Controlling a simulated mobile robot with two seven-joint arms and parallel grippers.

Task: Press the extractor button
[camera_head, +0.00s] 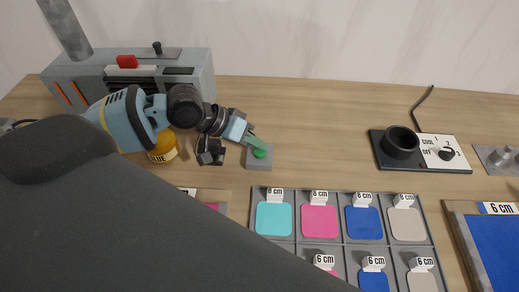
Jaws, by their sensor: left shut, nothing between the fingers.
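A green round button (260,153) sits on a small grey box (258,164) on the table, left of the middle. My left gripper (257,142) reaches in from the left, with its shut, empty green fingertips right at the top of the button. The fingertips partly cover the button, and I cannot tell whether it is pushed down. A grey machine (190,57) with a pipe, a red switch (126,62) and a black knob stands at the back left, partly behind my left arm. My right gripper is not in view.
A yellow glue jar (163,153) stands beside my left arm. A grey tray (246,222) of coloured patches lies in front. A black round holder (401,145) with a dial panel (446,153) stands at the right. The table between button and holder is clear.

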